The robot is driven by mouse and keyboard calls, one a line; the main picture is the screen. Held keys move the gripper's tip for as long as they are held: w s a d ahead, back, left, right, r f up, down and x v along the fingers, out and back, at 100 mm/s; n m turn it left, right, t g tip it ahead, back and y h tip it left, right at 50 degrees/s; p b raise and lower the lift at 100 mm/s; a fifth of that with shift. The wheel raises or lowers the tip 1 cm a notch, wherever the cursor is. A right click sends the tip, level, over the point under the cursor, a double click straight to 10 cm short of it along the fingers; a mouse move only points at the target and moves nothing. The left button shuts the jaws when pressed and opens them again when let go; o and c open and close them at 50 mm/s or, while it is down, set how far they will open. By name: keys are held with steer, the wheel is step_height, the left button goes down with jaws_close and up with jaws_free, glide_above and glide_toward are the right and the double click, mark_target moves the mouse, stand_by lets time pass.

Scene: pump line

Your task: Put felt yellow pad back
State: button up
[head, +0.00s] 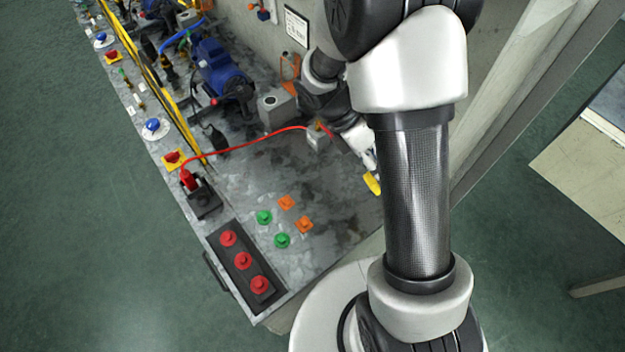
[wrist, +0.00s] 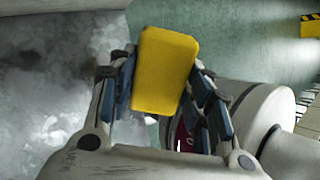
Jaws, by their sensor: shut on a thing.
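The yellow felt pad (wrist: 165,70) is a thick block with rounded edges. In the wrist view it sits between the two fingers of my gripper (wrist: 165,90), which is shut on it. In the head view the pad (head: 373,183) shows as a small yellow patch beside my forearm, near the right edge of the bench. There my gripper (head: 370,165) is mostly hidden by my arm. I cannot tell in these views how high the pad is above the bench top.
On the metal bench (head: 335,210) are green and orange knobs (head: 285,203), a black tray (head: 232,255) with red knobs, and a black block (head: 203,200) with a red cable (head: 245,145). A blue pump (head: 222,70) stands farther back. Bare bench top lies around the knobs.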

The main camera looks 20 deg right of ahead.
steer(key=a+m+y, duration=0.1)
steer(key=m, duration=0.1)
steer(key=a+f+m+y, duration=0.1)
steer(key=m+y, duration=0.1)
steer(key=shift+a, duration=0.35)
steer(key=w+a+m+t+y, duration=0.2)
steer(key=w+a+m+y, duration=0.1)
steer(key=a+m, duration=0.15)
step_height(320, 180, up, 3)
steer(key=m+t, duration=0.3)
steer(key=m, duration=0.3)
glide_above(313, 181)
step_height(313, 181, down, 20)
steer(key=b, duration=0.5)
steer(key=shift+r, duration=0.35)
steer(key=o, duration=0.9)
steer(key=shift+o, duration=0.2)
